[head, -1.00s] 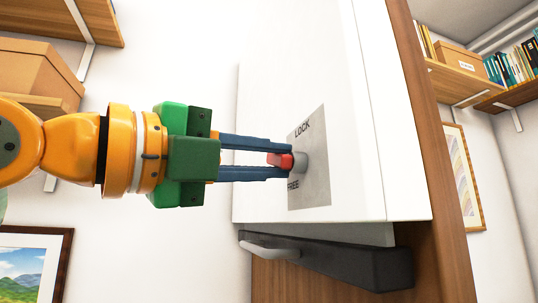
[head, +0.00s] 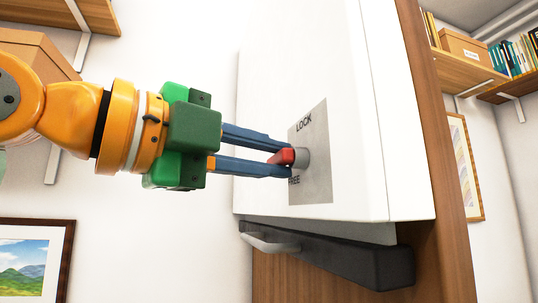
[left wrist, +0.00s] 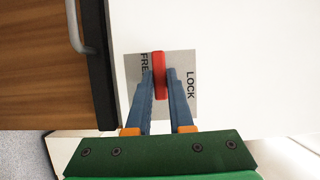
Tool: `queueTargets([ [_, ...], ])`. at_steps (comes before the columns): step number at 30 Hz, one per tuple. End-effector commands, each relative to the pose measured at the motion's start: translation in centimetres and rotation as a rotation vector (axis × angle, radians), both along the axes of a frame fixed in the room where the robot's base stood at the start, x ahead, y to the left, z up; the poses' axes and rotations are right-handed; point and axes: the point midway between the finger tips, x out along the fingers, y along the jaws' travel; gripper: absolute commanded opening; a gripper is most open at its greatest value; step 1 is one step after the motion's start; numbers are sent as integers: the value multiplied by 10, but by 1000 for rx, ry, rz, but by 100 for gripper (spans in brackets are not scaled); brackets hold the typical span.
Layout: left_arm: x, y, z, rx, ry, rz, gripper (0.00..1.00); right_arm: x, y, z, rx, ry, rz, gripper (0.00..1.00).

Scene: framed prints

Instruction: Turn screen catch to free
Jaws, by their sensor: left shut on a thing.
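The screen catch is a red lever (head: 283,157) on a grey round hub (head: 301,160), mounted on a grey plate (head: 318,185) on a white panel. The plate reads LOCK at its top and FREE at its bottom in the head view. My left gripper (head: 280,160) comes in from the left with its blue fingers closed on the red lever. In the left wrist view the red lever (left wrist: 159,72) stands between the fingertips, and the lever and a finger partly cover the word FREE. My right gripper is in neither view.
Below the white panel (head: 310,80) is a dark bar (head: 350,258) with a grey handle (head: 268,243). A wooden side (head: 440,150) edges the panel. Shelves with boxes and framed prints (head: 35,262) hang on the walls. Open space lies left of the panel.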

Motion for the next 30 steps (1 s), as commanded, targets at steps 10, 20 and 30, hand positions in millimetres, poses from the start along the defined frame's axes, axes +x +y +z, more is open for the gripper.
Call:
queueTargets([
  [10,0,0,0,0,1,-1,50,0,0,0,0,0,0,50],
  [20,-6,7,-2,-1,-2,1,50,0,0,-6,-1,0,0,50],
  [30,-45,52,-1,0,0,0,50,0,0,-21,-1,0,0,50],
])
